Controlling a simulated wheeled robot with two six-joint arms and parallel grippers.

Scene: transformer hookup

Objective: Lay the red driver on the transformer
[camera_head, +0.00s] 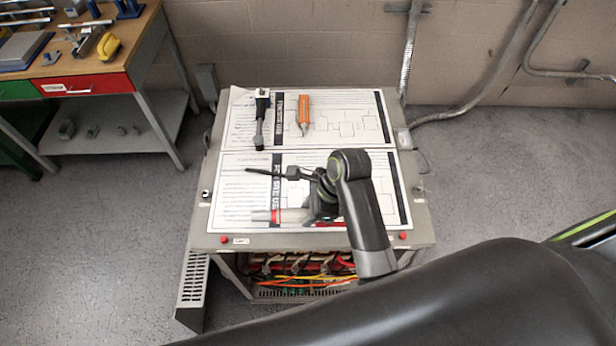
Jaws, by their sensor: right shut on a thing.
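The transformer (222,242) is a grey cabinet with printed diagram sheets on its top. My right gripper (312,212) is over the front part of the top, with its arm coming in from the lower right. It is shut on the red driver (263,215), whose red end sticks out to the left, low over the front sheet. The rest of the driver is partly hidden by the gripper, and I cannot tell whether it touches the top. A dark thin rod (262,171) shows left of my wrist. My left gripper is not in view.
A black-handled tool (261,118) and an orange tool (303,115) lie on the back sheet. Coloured cables (300,281) show in the open front below. A workbench (90,65) stands at the left. The back right of the top is clear.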

